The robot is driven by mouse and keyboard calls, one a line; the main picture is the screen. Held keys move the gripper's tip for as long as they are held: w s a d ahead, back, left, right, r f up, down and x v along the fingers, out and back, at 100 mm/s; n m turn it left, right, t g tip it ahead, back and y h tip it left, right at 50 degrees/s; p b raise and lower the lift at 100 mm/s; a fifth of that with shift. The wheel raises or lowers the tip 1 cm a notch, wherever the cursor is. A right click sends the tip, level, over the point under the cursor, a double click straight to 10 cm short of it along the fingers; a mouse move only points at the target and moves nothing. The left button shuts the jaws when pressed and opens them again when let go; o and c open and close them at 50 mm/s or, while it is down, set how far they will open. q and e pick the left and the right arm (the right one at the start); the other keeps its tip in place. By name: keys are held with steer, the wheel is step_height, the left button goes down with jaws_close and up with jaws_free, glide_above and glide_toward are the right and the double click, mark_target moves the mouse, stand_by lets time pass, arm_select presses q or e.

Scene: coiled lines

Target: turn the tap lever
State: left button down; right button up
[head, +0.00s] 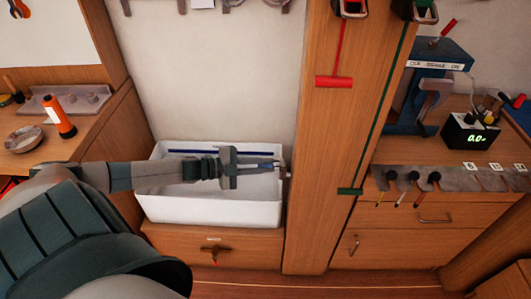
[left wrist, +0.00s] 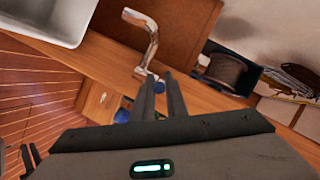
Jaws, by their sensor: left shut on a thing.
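The metal tap (left wrist: 147,42) shows in the left wrist view with its bent spout beside the white sink (left wrist: 45,12). A small lever with a blue end (left wrist: 160,87) sits at the tap's base. My left gripper (left wrist: 161,78) is shut on this lever, its two dark fingers on either side of it. In the head view my left gripper (head: 277,166) reaches across the white sink (head: 210,211) to its right end. There the tap is mostly hidden behind the fingers.
A wooden post (head: 325,150) stands just right of the sink and carries a red T-shaped handle (head: 334,81). An orange bottle (head: 59,117) and a bowl (head: 24,139) are on the left counter. A dark reel (left wrist: 226,70) lies beyond the tap.

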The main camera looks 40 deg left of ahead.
stand_by(0.3)
arm_select(q)
steer(key=c, duration=1.8)
jaws_free()
steer(key=shift+o, duration=0.2)
steer(key=shift+s+a, duration=0.1)
steer(key=shift+a, duration=0.05)
